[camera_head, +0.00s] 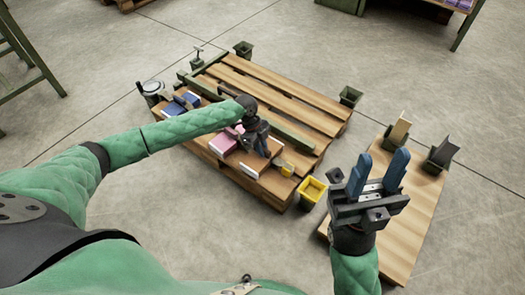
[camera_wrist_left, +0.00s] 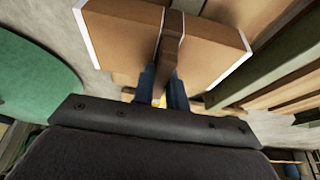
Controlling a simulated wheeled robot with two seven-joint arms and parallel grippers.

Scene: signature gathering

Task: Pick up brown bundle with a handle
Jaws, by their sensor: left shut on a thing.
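The brown bundle (camera_head: 254,164) is at the near edge of the wooden pallet (camera_head: 291,90), just below my left gripper (camera_head: 260,150) in the head view. In the left wrist view the bundle (camera_wrist_left: 115,42) has pale edges and a dark brown handle (camera_wrist_left: 167,62) across its middle. My left gripper (camera_wrist_left: 163,92) is shut on that handle, with one blue finger on each side. I cannot tell whether the bundle is clear of the pallet. My right gripper (camera_head: 380,170) is open and empty above a wooden board, right of the pallet.
A pink bundle (camera_head: 221,145) lies left of the brown one, and a blue bundle (camera_head: 179,104) lies farther left. A yellow bin (camera_head: 311,190) stands by the pallet's right corner. The wooden board (camera_head: 412,215) carries two upright pieces in dark holders. Bare floor surrounds them.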

